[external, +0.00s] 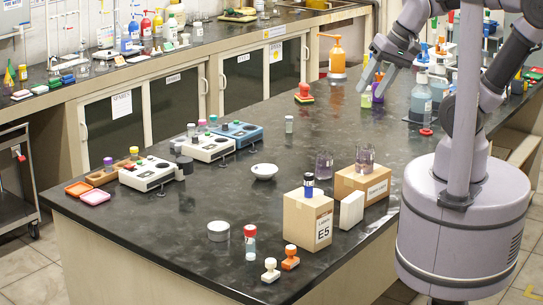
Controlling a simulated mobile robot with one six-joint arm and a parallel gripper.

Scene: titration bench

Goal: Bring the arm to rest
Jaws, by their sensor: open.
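My gripper (371,82) is at the upper right of the external view, raised above the dark bench top (225,195). Its two fingers are spread apart, and nothing shows between them. The arm rises from my round base at the right and bends over toward the bench. Behind and beside the gripper stand an orange pump bottle (337,62) and a clear blue-capped bottle (420,97). The picture does not show clearly how far the fingers are from these bottles.
Cardboard boxes (295,222) with a vial and beakers on top stand near my base. White instruments (160,172) line the left side. A white bowl (264,171), a red-capped vial (250,242) and stamps (290,257) stand on the bench. The middle of the bench is mostly clear.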

